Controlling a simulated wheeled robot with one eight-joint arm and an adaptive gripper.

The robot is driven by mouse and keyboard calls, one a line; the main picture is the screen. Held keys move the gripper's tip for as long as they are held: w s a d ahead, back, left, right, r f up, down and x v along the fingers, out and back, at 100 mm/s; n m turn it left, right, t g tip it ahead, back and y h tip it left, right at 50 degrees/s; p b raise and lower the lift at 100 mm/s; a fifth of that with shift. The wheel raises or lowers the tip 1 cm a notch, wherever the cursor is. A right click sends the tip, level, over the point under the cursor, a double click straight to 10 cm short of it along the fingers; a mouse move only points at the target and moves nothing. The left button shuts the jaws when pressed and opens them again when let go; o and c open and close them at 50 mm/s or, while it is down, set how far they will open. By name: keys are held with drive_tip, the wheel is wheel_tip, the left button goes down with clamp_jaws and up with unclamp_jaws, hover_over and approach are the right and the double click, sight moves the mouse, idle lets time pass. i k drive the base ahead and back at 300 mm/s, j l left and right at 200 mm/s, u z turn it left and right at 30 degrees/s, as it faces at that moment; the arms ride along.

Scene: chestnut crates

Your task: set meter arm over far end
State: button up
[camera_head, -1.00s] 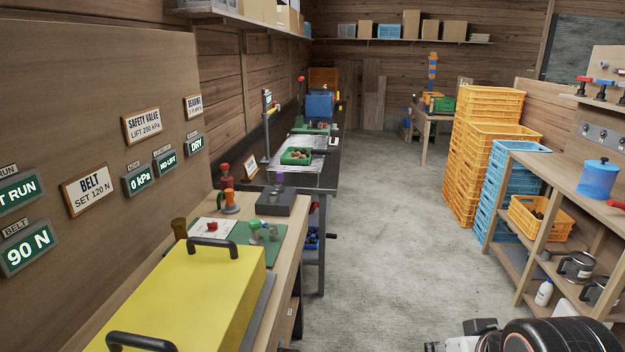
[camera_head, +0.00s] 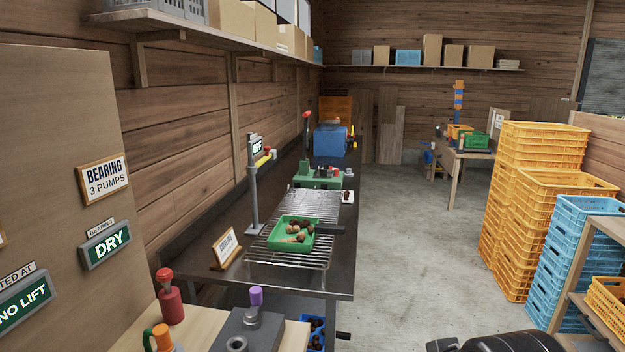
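A grey post (camera_head: 253,200) stands on a dark bench beside the wire rack, with a small display reading OFF (camera_head: 256,146) at its top. A green tray of chestnuts (camera_head: 279,247) sits on the near wire rack (camera_head: 270,262). A second wire rack surface (camera_head: 310,203) lies behind it, toward the far end. My gripper is not in view; only a dark part of my arm shows at the bottom right.
A green machine (camera_head: 319,180) and blue box (camera_head: 330,141) stand farther along the bench. A small sign (camera_head: 226,247) stands left of the rack. Yellow crates (camera_head: 537,190) and blue crates (camera_head: 575,250) are stacked at right. The concrete aisle between is clear.

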sight(271, 154)
drive_tip(key=i+l+u, duration=0.25)
drive_tip(key=i, duration=0.15)
drive_tip(key=i+l+u, duration=0.25)
drive_tip(key=i, duration=0.15)
drive_tip(key=l+u, duration=0.1)
drive_tip(key=l, duration=0.55)
